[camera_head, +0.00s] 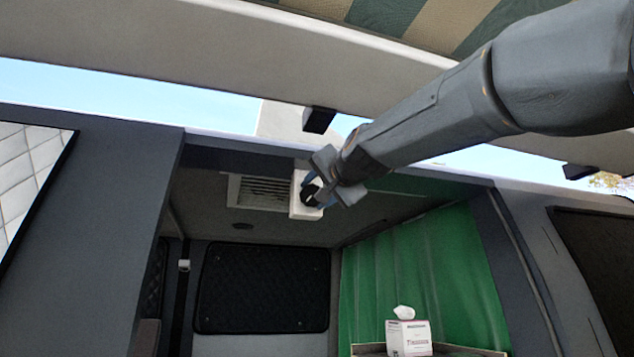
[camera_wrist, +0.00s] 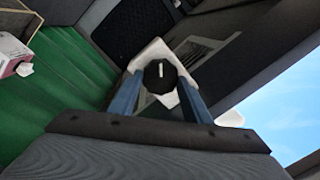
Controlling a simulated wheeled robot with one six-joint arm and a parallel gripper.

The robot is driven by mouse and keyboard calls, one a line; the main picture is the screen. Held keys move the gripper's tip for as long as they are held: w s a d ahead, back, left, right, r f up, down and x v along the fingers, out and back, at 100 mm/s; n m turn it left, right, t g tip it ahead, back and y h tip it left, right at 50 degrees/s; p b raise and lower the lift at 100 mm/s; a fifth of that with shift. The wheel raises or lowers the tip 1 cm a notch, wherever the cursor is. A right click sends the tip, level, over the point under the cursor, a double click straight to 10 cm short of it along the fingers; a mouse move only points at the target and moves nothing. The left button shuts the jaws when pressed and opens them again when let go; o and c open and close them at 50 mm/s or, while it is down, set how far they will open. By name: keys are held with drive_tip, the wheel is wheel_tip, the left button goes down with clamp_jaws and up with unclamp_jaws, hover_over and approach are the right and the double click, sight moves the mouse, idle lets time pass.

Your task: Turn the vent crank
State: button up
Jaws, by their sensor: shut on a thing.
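The vent crank is a round black knob (camera_wrist: 160,75) with a white mark on it, on a white housing (camera_head: 300,207) under the van's roof edge. The knob also shows in the head view (camera_head: 310,195), partly covered by my gripper. My gripper (camera_wrist: 161,92) has its two blue fingers on either side of the knob and is shut on it. The white mark points roughly up in the wrist view. The exact contact of the fingertips is hard to see.
A slatted vent (camera_head: 262,192) lies left of the housing. The van's open middle is clear.

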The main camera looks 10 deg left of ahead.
drive_tip(key=m+p, duration=0.1)
drive_tip(key=m, duration=0.1)
drive_tip(key=m+p, duration=0.1)
drive_tip(key=m, duration=0.1)
drive_tip(key=r+m+p, duration=0.1)
drive_tip(key=m, duration=0.1)
drive_tip(key=shift+s+a+r+t+p, duration=0.1)
drive_tip(key=shift+s+t+p, duration=0.2)
drive_tip(key=shift+t, duration=0.1)
drive_tip(key=shift+a+m+p, duration=0.2)
drive_tip(key=shift+m+p, duration=0.75)
drive_tip(key=shift+m, duration=0.95)
drive_tip(key=o, duration=1.1)
drive_tip(key=shift+f, duration=0.2)
drive_tip(key=shift+c, duration=0.2)
drive_tip(key=shift+w+f, duration=0.1)
drive_tip(key=shift+f, duration=0.15)
drive_tip(key=v, duration=0.8)
drive_tip(key=shift+s+a+r+p, duration=0.2)
drive_tip(key=shift+s+a+p, duration=0.1)
drive_tip(key=shift+a+p, duration=0.1)
drive_tip(key=shift+w+f+h, duration=0.1)
drive_tip(key=shift+h, duration=0.2)
